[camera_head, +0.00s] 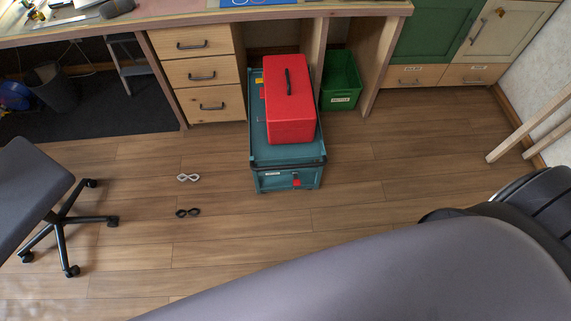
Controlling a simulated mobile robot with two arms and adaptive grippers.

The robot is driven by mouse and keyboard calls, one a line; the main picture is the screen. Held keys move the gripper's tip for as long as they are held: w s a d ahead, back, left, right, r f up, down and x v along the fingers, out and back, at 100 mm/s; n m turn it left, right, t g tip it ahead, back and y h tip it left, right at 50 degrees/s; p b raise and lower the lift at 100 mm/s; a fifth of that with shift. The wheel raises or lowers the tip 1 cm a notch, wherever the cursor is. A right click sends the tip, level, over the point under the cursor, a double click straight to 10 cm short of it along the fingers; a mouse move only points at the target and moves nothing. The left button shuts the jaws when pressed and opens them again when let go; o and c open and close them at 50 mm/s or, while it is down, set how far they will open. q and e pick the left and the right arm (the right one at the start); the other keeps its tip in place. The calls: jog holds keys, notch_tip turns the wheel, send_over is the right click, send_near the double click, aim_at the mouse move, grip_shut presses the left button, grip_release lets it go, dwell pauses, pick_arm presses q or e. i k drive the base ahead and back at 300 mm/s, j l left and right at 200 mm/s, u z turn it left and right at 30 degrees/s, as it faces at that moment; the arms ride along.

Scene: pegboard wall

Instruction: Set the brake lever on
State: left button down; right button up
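A teal box or cart (262,152) stands on the floor under the workbench. A small red tab (297,183) shows low on its front face, right of a white label (271,174). It may be the brake lever; I cannot tell its setting at this size. A red case (291,112) with a black handle sits on top of the teal box. A grey arm link of mine fills the lower right. Neither gripper shows in the head view.
A wooden drawer unit (200,77) stands left of the teal box and a green bin (341,82) right of it. A grey chair (30,195) is at left. Two looped objects, white (188,177) and black (187,212), lie on the floor. Floor before the box is clear.

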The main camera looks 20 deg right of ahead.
aim_at(296, 182)
jog(key=z, duration=0.8)
